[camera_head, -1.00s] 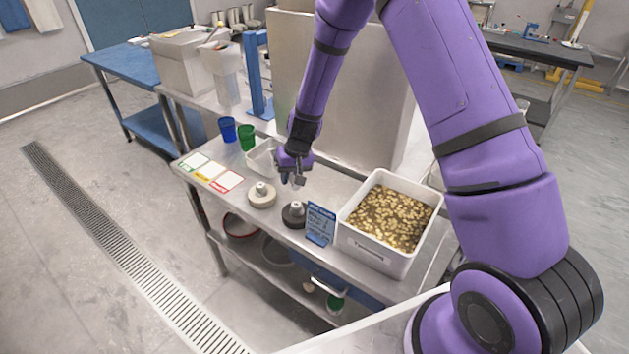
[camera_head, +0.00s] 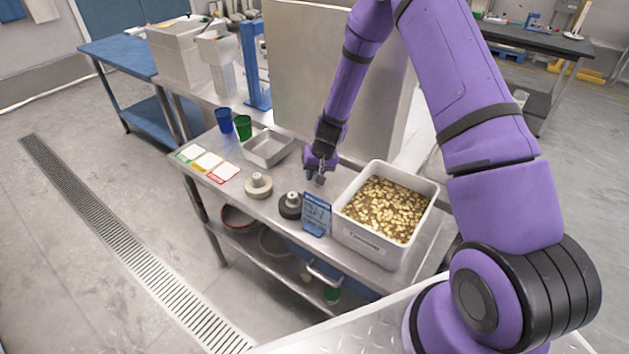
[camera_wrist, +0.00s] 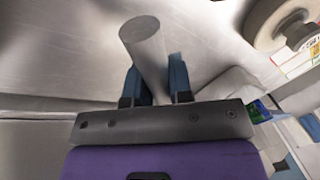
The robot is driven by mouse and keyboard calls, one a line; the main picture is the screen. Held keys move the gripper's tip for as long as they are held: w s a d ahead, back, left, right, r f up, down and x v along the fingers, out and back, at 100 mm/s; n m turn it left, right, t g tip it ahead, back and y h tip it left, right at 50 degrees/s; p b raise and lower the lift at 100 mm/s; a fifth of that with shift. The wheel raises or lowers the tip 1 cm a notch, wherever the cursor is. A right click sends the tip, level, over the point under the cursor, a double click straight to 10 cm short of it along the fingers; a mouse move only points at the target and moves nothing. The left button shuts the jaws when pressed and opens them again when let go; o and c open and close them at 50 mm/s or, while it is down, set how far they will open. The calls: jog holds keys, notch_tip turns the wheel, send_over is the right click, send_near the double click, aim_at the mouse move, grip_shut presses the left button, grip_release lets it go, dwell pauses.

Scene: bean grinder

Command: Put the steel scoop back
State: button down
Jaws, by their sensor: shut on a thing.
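My gripper (camera_head: 316,174) is low over the steel table, between the metal tray and the white bin. In the wrist view my gripper (camera_wrist: 156,82) is shut on a plain grey cylinder, which looks like the handle of the steel scoop (camera_wrist: 145,42). The handle stands out past the blue fingertips. The scoop's bowl cannot be made out in either view. In the head view the scoop is mostly hidden by the gripper, with only a small grey piece showing.
The white bin (camera_head: 372,240) of pale pieces stands right of my gripper. A blue sign (camera_head: 316,214), a dark round weight (camera_head: 290,206) and a pale one (camera_head: 258,187) stand in front. An empty metal tray (camera_head: 268,150) and two cups, blue (camera_head: 224,121) and green (camera_head: 243,127), are left. A tall panel (camera_head: 325,80) stands behind.

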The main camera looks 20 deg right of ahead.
aim_at(312, 188)
jog(key=shift+f, duration=1.5)
jog(key=shift+f, duration=0.1)
jog(key=c, duration=1)
grip_release()
